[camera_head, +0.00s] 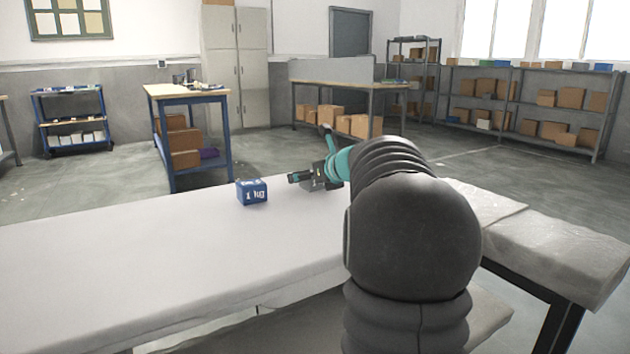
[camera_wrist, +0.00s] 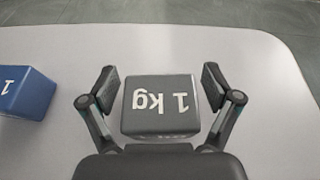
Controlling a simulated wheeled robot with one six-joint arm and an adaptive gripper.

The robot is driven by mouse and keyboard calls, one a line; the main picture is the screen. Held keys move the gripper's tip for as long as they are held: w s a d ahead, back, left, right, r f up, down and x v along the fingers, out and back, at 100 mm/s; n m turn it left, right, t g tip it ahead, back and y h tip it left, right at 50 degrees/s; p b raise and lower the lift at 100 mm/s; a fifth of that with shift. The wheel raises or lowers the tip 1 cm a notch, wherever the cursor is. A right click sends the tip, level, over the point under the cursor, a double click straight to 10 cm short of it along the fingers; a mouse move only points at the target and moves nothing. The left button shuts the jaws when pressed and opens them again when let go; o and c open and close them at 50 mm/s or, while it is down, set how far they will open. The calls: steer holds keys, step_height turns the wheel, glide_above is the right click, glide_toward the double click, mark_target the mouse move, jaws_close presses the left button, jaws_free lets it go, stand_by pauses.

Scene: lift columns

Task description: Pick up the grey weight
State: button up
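The grey weight (camera_wrist: 160,106) is a dark grey block marked "1 kg", shown upside down in the wrist view. It sits on the pale tabletop (camera_head: 150,262). My gripper (camera_wrist: 158,82) is open, with one finger on each side of the weight. Small gaps show between the fingers and its sides, so they look apart from it. In the head view my gripper (camera_head: 312,178) is near the far edge of the table, and I cannot clearly make out the grey weight there.
A blue 1 kg weight (camera_head: 252,192) stands on the table to the left of my gripper; it also shows in the wrist view (camera_wrist: 24,94). The table to the left is clear. A wooden-topped bench (camera_head: 186,91) and shelves (camera_head: 535,105) stand farther back.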

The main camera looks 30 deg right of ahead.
steer(key=c, duration=1.2)
steer(key=shift+r, duration=0.15)
jaws_close()
